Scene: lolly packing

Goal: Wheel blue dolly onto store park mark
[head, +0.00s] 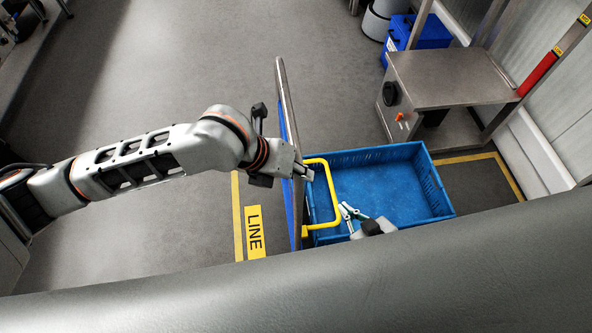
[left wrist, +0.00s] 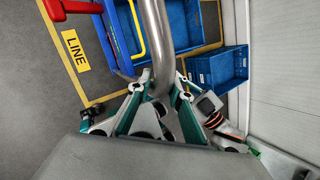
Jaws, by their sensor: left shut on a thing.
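The blue dolly shows in the head view as a tall grey metal push bar (head: 283,95) with a narrow blue part beside it. A blue crate (head: 425,178) stands just right of the bar, and a yellow bar (head: 333,185) rises at its left end. My left gripper (head: 306,172) is shut on the push bar; in the left wrist view the grey tube (left wrist: 154,40) runs between its fingers. My right gripper (head: 349,211) is over the near side of the crate, fingers apart, with nothing seen between them. The dolly's wheels are hidden. No store park mark can be read.
A yellow LINE label (head: 255,232) and tape lie on the floor left of the dolly. A steel bench (head: 450,75) stands behind the crate, with yellow tape at its foot and a wall on its right. Open grey floor (head: 170,60) lies at the far left.

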